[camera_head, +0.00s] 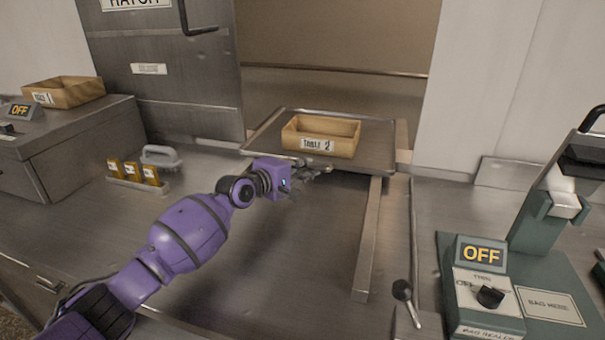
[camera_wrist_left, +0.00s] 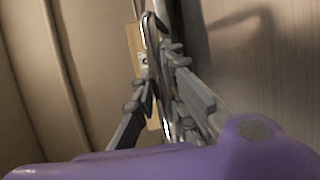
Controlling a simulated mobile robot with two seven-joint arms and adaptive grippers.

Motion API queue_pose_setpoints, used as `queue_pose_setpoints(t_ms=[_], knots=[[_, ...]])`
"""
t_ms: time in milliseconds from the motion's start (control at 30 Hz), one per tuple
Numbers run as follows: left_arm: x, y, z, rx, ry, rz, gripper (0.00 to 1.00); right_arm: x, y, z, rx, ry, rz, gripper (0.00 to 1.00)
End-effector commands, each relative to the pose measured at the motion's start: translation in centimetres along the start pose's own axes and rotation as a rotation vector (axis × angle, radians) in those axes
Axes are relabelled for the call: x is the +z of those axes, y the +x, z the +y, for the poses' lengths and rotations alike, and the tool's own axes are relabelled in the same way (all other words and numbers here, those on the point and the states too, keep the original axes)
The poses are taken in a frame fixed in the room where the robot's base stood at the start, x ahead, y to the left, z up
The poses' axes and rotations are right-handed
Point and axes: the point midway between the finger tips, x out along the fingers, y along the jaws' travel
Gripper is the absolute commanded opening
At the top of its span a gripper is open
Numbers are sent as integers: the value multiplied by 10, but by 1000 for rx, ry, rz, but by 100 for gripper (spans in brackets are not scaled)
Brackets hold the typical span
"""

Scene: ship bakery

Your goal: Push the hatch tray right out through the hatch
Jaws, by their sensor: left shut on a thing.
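The hatch tray (camera_head: 377,150) is a flat metal tray lying in the hatch opening, its far part reaching into the opening. A wooden box (camera_head: 347,143) labelled "TABLE 2" stands on it. My left gripper (camera_head: 318,170) is at the tray's near edge, shut on the tray's rim. In the left wrist view the fingers (camera_wrist_left: 165,95) close around a thin metal edge, with a strip of the wooden box (camera_wrist_left: 134,48) beyond. The fingertips are partly hidden in the head view. My right gripper is not in view.
The open hatch door (camera_head: 165,85) stands left of the opening. A metal rail (camera_head: 368,240) runs toward me from under the tray. A green bag sealer (camera_head: 490,290) reading "OFF" stands right. Another wooden box (camera_head: 65,92) sits far left.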

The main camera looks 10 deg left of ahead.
Motion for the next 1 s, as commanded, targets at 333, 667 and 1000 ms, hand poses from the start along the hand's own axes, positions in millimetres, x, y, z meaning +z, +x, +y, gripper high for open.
queue_pose_setpoints(t_ms=[333,667,1000], knots=[[-2,3,4,6,-4,2,0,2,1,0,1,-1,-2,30],[-2,2,4,6,-3,2,31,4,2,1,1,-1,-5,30],[-1,-1,1,1,-1,0,31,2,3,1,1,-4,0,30]])
